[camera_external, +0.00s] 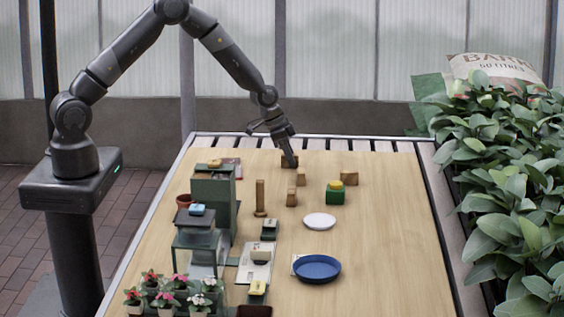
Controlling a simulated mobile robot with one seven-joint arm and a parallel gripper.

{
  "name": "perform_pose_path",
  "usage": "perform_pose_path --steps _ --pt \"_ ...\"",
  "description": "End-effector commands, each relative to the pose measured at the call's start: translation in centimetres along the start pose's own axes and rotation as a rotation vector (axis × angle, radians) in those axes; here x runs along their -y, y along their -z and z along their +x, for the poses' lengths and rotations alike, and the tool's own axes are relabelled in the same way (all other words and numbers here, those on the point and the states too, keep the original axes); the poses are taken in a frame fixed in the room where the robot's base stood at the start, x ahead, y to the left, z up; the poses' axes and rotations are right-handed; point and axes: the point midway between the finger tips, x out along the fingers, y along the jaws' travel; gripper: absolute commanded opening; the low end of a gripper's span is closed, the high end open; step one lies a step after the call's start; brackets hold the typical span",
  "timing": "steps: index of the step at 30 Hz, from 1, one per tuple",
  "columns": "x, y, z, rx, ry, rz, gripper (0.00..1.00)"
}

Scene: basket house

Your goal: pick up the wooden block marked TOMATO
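Several small brown wooden blocks stand on the far half of the wooden table. One block (284,163) is right at my gripper (291,163). A second block (300,177) stands just in front of it, a third block (292,198) nearer the camera, and another block (348,178) to the right. No lettering is readable on any block, so I cannot tell which is marked TOMATO. My gripper points down, its fingertips overlapping the farthest block in the picture. Whether the fingers are around, touching or only in front of it is too small to tell.
A wooden post (260,198), a green cabinet (213,195) and potted flowers (166,298) stand left. The table's right side is clear.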

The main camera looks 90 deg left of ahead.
Motion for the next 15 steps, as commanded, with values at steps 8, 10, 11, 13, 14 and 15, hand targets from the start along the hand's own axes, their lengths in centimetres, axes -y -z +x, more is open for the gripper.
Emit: perform_pose_path --steps 8,10,11,13,14,15 --pt "0.00 0.01 -0.02 0.000 0.000 0.000 0.01" --pt "0.00 0.01 -0.02 0.000 0.000 0.000 0.01" --pt "0.00 0.01 -0.02 0.000 0.000 0.000 0.01" --pt "0.00 0.02 -0.03 0.000 0.000 0.000 0.01" --pt "0.00 0.03 -0.07 0.000 0.000 0.000 0.01" --pt "0.00 0.08 -0.15 -0.001 0.000 0.000 0.01"
